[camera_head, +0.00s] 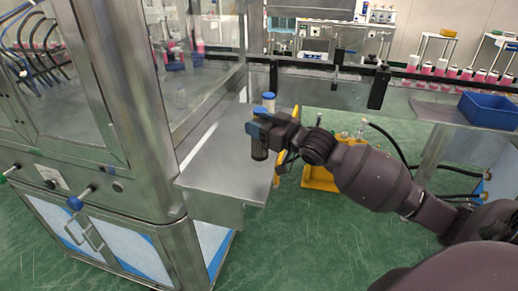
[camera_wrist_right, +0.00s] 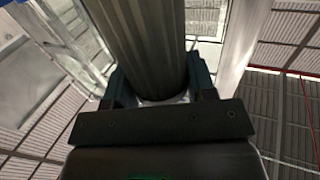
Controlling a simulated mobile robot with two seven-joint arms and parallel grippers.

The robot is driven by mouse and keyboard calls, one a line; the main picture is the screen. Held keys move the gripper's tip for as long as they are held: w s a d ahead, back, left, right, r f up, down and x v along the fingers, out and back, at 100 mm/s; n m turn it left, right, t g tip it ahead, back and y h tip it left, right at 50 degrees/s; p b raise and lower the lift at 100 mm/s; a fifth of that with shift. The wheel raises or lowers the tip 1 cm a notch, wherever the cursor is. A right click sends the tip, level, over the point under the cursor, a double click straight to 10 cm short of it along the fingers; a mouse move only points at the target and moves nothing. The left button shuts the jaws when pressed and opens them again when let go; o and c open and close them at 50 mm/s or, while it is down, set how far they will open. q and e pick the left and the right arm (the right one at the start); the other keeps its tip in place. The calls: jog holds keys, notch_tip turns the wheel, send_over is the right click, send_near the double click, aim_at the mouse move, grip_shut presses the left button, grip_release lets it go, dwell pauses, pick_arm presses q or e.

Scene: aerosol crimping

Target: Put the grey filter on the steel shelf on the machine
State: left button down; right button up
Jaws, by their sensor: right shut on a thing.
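My right gripper (camera_head: 260,128) is shut on the grey filter, a dark grey cylinder (camera_head: 259,149) that hangs below its blue fingers. The filter is roughly upright, over the right part of the steel shelf (camera_head: 222,172) on the machine. I cannot tell whether its bottom touches the shelf. In the right wrist view the filter's long grey body (camera_wrist_right: 142,45) stands between the two dark fingers (camera_wrist_right: 160,90), and its far end is out of the picture. My left gripper is not in view.
A small white cylinder with a blue top (camera_head: 269,101) shows just behind my right gripper. The machine's steel post (camera_head: 115,100) and glass stand left of the shelf. A yellow device (camera_head: 320,178) is on the right. The shelf's front left is bare.

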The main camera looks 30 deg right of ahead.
aim_at(267, 151)
jog(key=shift+f+b, duration=0.5)
jog(key=shift+f, duration=3.1)
jog(key=shift+f, duration=0.15)
jog(key=o, duration=0.9)
jog(key=shift+o, duration=0.2)
jog(key=shift+s+d, duration=0.1)
jog(key=shift+s, duration=0.05)
jog(key=p+v, duration=0.1)
jog(key=v, duration=1.1)
jog(key=s+a+f+m+g+h, duration=0.1)
jog(key=s+a+f, duration=0.3)
jog(key=f, duration=0.4)
jog(key=s+a+f+g+h, duration=0.3)
jog(key=s+a+f, duration=0.1)
jog(key=s+f, duration=0.3)
jog(key=s+a+f+m+g+h, duration=0.1)
jog(key=s+a+f, duration=0.3)
jog(key=f, duration=0.6)
jog(key=shift+s+f+m+g+h, duration=0.35)
jog(key=shift+s+g, duration=0.25)
jog(key=shift+s, duration=0.3)
